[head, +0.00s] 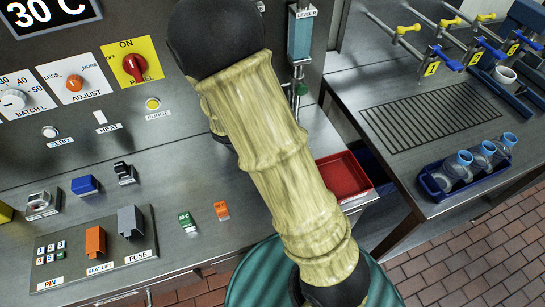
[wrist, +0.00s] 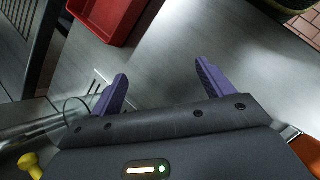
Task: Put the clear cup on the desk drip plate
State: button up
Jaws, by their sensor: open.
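My gripper (wrist: 160,70) is open, with its two purple fingers apart and nothing seen between them. Below them is bare grey metal. A clear, round-rimmed thing (wrist: 72,106) lies left of the left finger in the wrist view; it may be the clear cup, but only part shows and I cannot be sure. A few dark slots (wrist: 97,87) in the metal near the left finger may be part of the desk drip plate, mostly hidden by the finger. In the head view my arm covers this area, and my gripper does not show.
A red tray (head: 343,175) is at the desk's right end; it shows in the wrist view too (wrist: 103,18). The right table holds a slotted grille (head: 430,116), a blue rack of bottles (head: 437,192) and yellow-handled valves (head: 408,29). Switch blocks (head: 96,241) stand on the desk's left.

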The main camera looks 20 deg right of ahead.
notch_tip(320, 180, up, 8)
jog(key=s+a+m+t+y, duration=0.1)
jog(key=a+m+t+y, duration=0.1)
jog(key=m+t+y, duration=0.3)
jog(key=m+y, duration=0.1)
jog(key=m, duration=0.3)
jog(key=shift+s+a+r, duration=0.25)
jog(key=shift+s+a, duration=0.05)
jog(key=shift+a, duration=0.05)
dwell(0.4)
